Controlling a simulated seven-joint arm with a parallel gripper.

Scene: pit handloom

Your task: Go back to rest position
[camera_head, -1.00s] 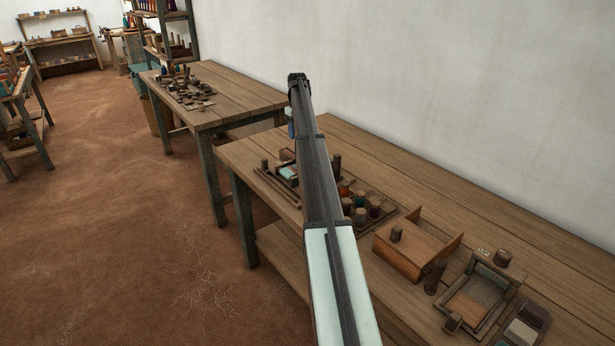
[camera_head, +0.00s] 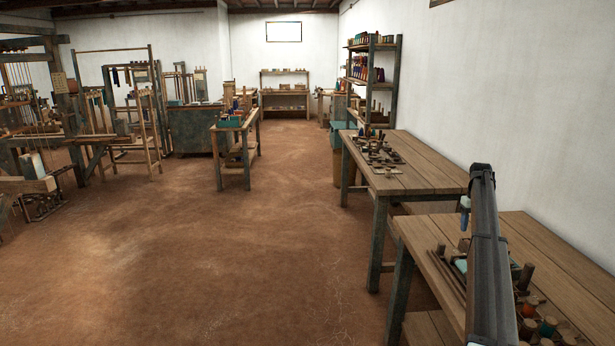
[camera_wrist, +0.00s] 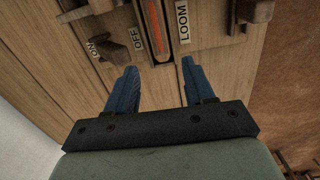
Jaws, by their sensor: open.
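My gripper (camera_wrist: 160,75) is open in the wrist view, its two blue fingers apart with nothing between them. Below it is a wooden surface with a panel of dark wooden parts. The panel bears an OFF label (camera_wrist: 138,38), an ON label (camera_wrist: 94,49) and a LOOM label (camera_wrist: 184,27). A slot with a red strip (camera_wrist: 156,28) runs between the OFF and LOOM labels. In the head view my arm extends over the near right workbench (camera_head: 540,250), and a blue finger of my gripper (camera_head: 464,213) hangs above that bench's left part.
Bobbins (camera_head: 530,318) stand on the near bench. A second workbench (camera_head: 420,172) with small items lies beyond it, against the white wall. A shelf rack (camera_head: 375,75) stands farther back. Looms (camera_head: 60,130) fill the left side. The brown floor (camera_head: 240,235) between is open.

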